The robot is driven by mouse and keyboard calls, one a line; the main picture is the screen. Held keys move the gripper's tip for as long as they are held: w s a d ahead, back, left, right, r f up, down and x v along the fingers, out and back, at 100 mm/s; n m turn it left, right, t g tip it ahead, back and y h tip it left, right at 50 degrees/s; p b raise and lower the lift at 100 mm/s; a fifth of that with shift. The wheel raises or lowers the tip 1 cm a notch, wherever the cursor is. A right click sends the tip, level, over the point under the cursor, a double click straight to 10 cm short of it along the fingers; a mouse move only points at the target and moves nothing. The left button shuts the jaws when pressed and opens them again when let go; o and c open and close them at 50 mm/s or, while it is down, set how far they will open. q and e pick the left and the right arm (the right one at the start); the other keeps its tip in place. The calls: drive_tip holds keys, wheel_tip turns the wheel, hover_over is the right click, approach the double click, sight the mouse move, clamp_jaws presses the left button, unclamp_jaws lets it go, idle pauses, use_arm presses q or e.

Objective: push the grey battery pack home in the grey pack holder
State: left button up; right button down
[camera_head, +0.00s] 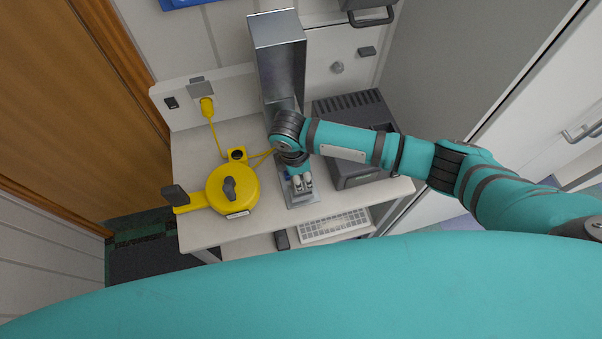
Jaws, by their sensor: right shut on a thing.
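My right gripper (302,182) points down over the table, below the wrist of my right arm. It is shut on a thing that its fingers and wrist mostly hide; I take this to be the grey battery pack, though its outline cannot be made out. A tall grey metal housing (277,30) with an open side stands behind the wrist. A flat grey metal plate (304,201) shows under the fingers. These look like parts of the grey pack holder, but my arm covers the middle. How deep the pack sits cannot be told. My left gripper is out of view.
A yellow cable reel (218,189) stands to the left, its lead running to a yellow plug (207,107) at the wall. A dark grey machine (351,111) stands right, beneath my forearm. A white keyboard (334,226) lies on a lower shelf in front.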

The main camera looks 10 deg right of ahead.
drive_tip(key=shift+p, duration=0.65)
idle(0.7)
drive_tip(key=shift+f+b, duration=0.85)
drive_tip(key=shift+f, duration=0.75)
drive_tip(key=c, duration=0.8)
unclamp_jaws()
drive_tip(key=r, duration=0.4)
drive_tip(key=a+r, duration=0.1)
drive_tip(key=r, duration=0.7)
drive_tip(key=shift+s+a, duration=0.1)
drive_tip(key=shift+a, duration=0.15)
